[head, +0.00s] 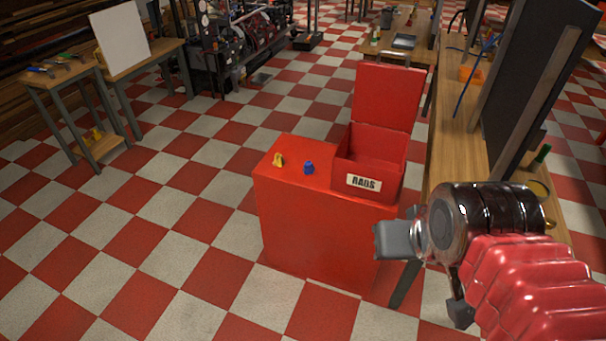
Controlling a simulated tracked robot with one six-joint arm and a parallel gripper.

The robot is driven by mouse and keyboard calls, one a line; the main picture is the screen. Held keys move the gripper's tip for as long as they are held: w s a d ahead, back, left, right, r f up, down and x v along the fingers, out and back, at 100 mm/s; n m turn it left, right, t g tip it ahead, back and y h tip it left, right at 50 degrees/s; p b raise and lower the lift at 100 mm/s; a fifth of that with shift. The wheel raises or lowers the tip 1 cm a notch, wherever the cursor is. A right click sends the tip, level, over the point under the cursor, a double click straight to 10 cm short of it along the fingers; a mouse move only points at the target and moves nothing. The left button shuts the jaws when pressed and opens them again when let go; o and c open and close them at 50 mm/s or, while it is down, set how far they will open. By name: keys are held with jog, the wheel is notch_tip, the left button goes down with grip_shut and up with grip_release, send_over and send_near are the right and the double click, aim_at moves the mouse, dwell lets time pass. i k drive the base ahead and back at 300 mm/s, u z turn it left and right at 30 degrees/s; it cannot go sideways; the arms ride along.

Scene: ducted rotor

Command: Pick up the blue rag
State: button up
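The blue rag (309,168) is a small crumpled bundle on top of the red cabinet (300,225), in the middle of the head view. It lies just left of the open red box marked "RAGS" (340,183). A similar small yellow rag (278,160) lies to its left, apart from it. My gripper (395,241) is at the lower right, in front of the cabinet's right side in the picture and well apart from the blue rag. Its fingers are seen at an angle that does not show whether they are open. I see nothing held.
A wooden bench (455,150) with a dark upright panel (525,75) runs along the right. Side tables (60,77) with tools and a white board (120,40) stand at the left. The checkered floor (150,240) left of the cabinet is clear.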

aim_at(308, 169)
jog(key=u, duration=0.25)
jog(key=i, duration=1)
jog(key=z, duration=2.3)
